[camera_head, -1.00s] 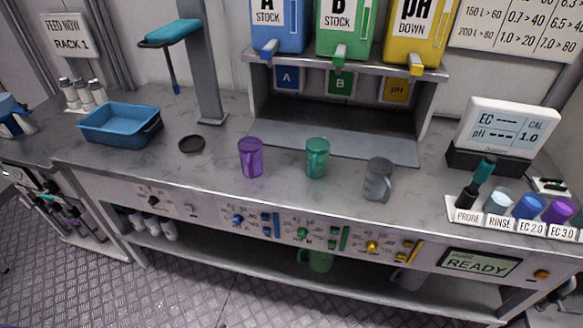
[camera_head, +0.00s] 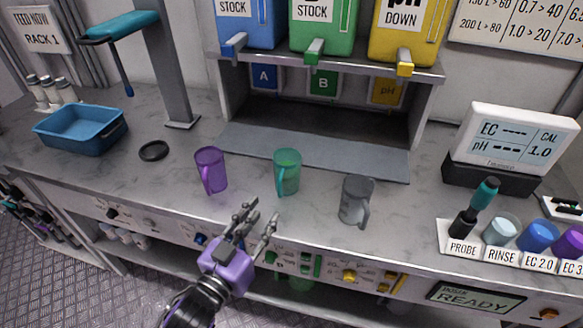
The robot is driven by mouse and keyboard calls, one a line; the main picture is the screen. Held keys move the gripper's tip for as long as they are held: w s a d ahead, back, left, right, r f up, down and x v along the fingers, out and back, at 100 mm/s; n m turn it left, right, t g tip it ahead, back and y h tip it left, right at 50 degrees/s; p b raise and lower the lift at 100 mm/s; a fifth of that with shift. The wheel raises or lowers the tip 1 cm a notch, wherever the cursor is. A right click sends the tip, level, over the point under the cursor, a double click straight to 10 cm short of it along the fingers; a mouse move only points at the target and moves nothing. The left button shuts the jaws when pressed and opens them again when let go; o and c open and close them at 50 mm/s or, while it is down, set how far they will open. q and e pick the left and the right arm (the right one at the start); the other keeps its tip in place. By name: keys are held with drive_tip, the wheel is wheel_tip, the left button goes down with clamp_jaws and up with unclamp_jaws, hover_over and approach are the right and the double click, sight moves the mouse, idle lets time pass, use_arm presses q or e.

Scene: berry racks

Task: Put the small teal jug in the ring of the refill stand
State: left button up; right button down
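The small teal jug (camera_head: 288,168) stands upright on the counter, between a purple jug (camera_head: 209,168) and a grey jug (camera_head: 356,200). Its handle faces the front left. My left gripper (camera_head: 260,217), with a purple body, is in front of and below the teal jug in the picture. Its fingers are apart and empty, pointing up toward the jugs, touching none. A dark round ring or disc (camera_head: 154,151) lies on the counter at left; I cannot tell whether it is the refill stand's ring. My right gripper is not in view.
A grey post (camera_head: 170,70) with a teal arm rises behind the disc. A blue tray (camera_head: 70,130) sits at far left. A dispenser shelf (camera_head: 325,62) with blue, green and yellow tanks stands behind the jugs. The probe and several cups (camera_head: 500,231) stand at right.

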sight(279, 192)
use_arm(q)
drive_tip(key=shift+w+d+r, duration=0.1)
drive_tip(key=shift+w+d, duration=0.1)
drive_tip(key=shift+w, duration=0.25)
drive_tip(key=shift+w+d, duration=0.2)
drive_tip(key=shift+w, duration=0.1)
drive_tip(key=x, duration=0.4)
drive_tip(key=shift+w+f+p, duration=0.25)
drive_tip(key=shift+w+p, duration=0.1)
drive_tip(key=shift+p, duration=0.05)
drive_tip(key=shift+w+d, duration=0.2)
drive_tip(key=shift+w, duration=0.1)
drive_tip(key=shift+w+f, duration=0.1)
drive_tip(key=shift+w, duration=0.05)
drive_tip(key=c, duration=0.7)
clamp_jaws()
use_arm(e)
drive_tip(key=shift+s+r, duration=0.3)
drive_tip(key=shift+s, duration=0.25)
